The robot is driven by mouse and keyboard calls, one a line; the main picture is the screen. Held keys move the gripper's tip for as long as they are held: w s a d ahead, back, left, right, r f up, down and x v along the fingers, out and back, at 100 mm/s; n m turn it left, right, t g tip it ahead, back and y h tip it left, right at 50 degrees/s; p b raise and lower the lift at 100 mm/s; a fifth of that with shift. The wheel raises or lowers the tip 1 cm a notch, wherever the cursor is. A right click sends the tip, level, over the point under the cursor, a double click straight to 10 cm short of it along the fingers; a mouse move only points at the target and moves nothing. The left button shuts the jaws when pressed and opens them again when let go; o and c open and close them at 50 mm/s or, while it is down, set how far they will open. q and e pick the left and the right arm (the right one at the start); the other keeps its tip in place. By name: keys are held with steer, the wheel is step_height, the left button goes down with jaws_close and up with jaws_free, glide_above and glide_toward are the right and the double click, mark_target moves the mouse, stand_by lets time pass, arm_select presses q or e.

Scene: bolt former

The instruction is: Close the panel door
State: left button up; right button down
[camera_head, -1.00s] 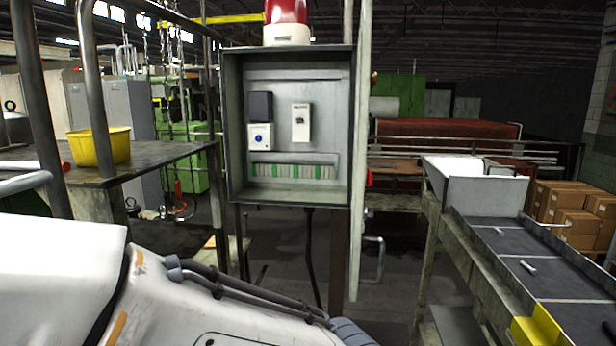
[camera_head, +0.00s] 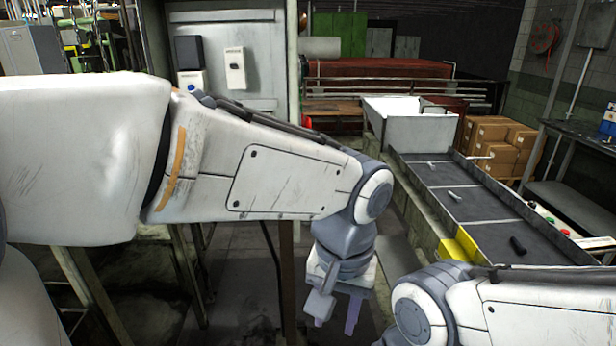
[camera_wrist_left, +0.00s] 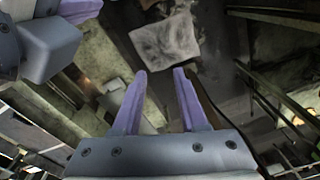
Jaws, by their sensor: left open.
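The grey control panel box (camera_head: 225,20) stands open behind my left arm in the head view, with its lower part hidden by the arm. Its pale door (camera_head: 293,60) shows nearly edge-on at the box's right side, swung out. My left gripper (camera_head: 335,308) hangs below its wrist, to the right of the door and lower than the box, apart from both. In the left wrist view its two purple fingers (camera_wrist_left: 160,75) are spread with nothing between them. My right arm enters at the lower right; its gripper is cut off there. A purple-and-grey piece at the wrist view's upper left may be part of it.
A conveyor (camera_head: 480,215) with a white hopper (camera_head: 408,130) stands to the right. Cardboard boxes (camera_head: 495,140) are stacked behind it. A dark bench (camera_head: 580,150) is at the far right. Metal legs and rails stand at the lower left.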

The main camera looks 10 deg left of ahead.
arm_select(q)
steer(key=w+a+r+n+t+y+p, duration=0.1)
steer(key=w+r+n+y+p, duration=0.35)
steer(key=w+r+n, duration=1.15)
steer(key=shift+m+h, duration=0.4)
steer(key=shift+h, duration=0.05)
steer(key=x, duration=0.3)
steer(key=w+p+x, duration=0.1)
steer(key=x, duration=0.6)
steer(key=shift+w+a+r+p, duration=0.25)
steer(key=shift+w+a+p, duration=0.05)
steer(key=shift+w, duration=0.05)
jaws_close()
